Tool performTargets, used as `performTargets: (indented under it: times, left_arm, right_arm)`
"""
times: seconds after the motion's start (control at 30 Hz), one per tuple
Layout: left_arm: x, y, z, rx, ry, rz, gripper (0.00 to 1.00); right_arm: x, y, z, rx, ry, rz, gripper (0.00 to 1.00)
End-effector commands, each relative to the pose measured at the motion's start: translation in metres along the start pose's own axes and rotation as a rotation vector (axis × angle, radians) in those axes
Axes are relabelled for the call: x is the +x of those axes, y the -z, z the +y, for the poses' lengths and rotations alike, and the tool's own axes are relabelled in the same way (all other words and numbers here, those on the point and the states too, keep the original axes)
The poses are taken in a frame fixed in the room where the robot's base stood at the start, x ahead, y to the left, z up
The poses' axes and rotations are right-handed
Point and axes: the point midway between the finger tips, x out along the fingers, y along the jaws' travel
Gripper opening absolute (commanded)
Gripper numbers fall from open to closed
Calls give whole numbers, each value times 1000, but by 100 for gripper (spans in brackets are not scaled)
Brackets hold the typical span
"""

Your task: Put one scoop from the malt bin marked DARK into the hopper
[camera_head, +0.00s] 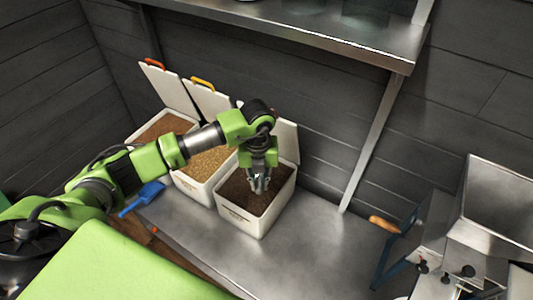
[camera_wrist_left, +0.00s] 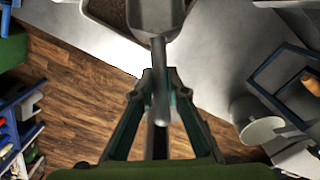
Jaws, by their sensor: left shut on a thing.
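Three white malt bins stand in a row with lids open. The right bin (camera_head: 231,212) holds the darkest brown grain, the middle bin (camera_head: 192,187) golden grain, the left bin (camera_head: 137,138) brown grain. Their labels are too small to read. My left gripper (camera_head: 259,184) is over the right bin. In the left wrist view it is shut on the handle of a grey metal scoop (camera_wrist_left: 156,18); no grain shows on the visible part of its pan. The dark bin's edge is behind the scoop at the top. The metal hopper (camera_head: 500,205) stands at the far right. My right gripper is not in view.
A blue scoop (camera_head: 142,199) lies on the steel bench (camera_head: 300,250) left of the bins. A wooden crank handle (camera_head: 384,224) on a blue arm sits left of the hopper. A steel shelf (camera_head: 300,37) and its diagonal brace (camera_head: 372,150) are behind. Bench between bins and crank is clear.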

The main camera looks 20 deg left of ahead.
Motion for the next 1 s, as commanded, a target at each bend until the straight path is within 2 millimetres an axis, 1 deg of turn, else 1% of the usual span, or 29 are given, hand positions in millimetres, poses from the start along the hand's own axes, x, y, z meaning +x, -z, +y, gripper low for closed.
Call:
performTargets:
  times: [0.03,0.07,0.27,1.0]
  left_arm:
    - [-5,-1,1,-37,-1,6,0]
    - [-5,-1,2,-54,-1,8,0]
    - [7,-5,2,-85,-1,22,0]
    - [76,-27,4,-82,5,147,0]
  right_arm:
    - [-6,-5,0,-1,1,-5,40]
    - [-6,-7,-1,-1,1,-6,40]
    - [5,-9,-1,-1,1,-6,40]
    - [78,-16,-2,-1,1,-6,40]
